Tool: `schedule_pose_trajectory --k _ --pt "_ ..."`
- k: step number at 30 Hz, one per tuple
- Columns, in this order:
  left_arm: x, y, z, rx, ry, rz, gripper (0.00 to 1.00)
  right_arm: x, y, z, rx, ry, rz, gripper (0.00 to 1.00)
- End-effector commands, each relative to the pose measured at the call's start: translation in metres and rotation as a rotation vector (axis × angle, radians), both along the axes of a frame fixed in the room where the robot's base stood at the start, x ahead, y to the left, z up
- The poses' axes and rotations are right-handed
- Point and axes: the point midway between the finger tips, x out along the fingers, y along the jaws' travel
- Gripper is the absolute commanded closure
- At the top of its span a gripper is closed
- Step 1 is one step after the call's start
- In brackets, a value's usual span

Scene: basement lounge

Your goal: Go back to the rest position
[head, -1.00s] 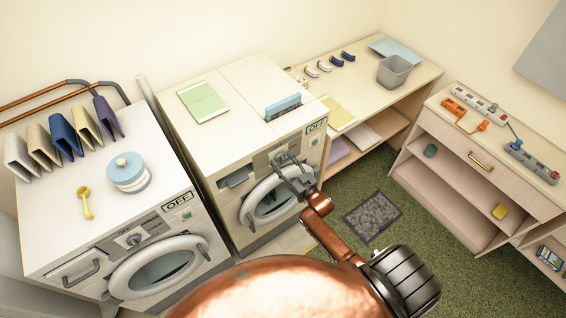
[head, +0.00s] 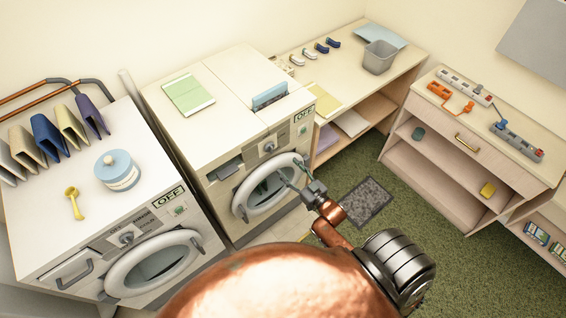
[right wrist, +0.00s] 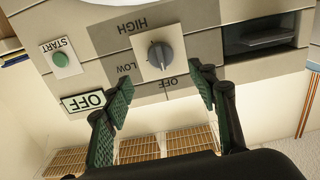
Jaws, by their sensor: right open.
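My right gripper (head: 288,174) is open and empty in front of the round door (head: 243,205) of the right-hand washing machine (head: 215,125), below its control panel. The right wrist view shows both fingers (right wrist: 165,90) spread, with nothing between them. That view shows the panel upside down: a grey dial (right wrist: 160,55), a green START button (right wrist: 61,60) and a sign reading OFF (right wrist: 88,102). The gripper looks clear of the dial, but the exact gap is hard to tell. My left gripper is not in view.
The left machine (head: 140,190) bears a blue-lidded jar (head: 117,172) and a yellow scoop (head: 73,199). A counter (head: 345,85) with a grey bin (head: 380,58) stands behind. A shelf unit (head: 440,175) is at right. Green carpet and a grey mat (head: 367,201) lie between.

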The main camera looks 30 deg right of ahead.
Motion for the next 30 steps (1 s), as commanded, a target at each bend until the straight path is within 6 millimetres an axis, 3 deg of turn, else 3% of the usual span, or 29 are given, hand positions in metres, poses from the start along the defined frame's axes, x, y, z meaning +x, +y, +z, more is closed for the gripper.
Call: schedule_pose_trajectory --k 19,22,26,30 --pt "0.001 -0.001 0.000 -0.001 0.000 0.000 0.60 -0.007 -0.001 0.000 0.000 0.000 -0.001 0.47" --pt "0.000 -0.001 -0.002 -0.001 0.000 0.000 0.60 -0.009 -0.001 -0.010 0.000 0.017 -0.004 0.47" --pt "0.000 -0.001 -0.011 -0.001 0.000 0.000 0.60 -0.017 -0.004 -0.062 -0.007 0.104 -0.020 0.47" --pt "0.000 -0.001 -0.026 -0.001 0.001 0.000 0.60 -0.042 -0.006 -0.156 -0.024 0.271 -0.045 0.47"
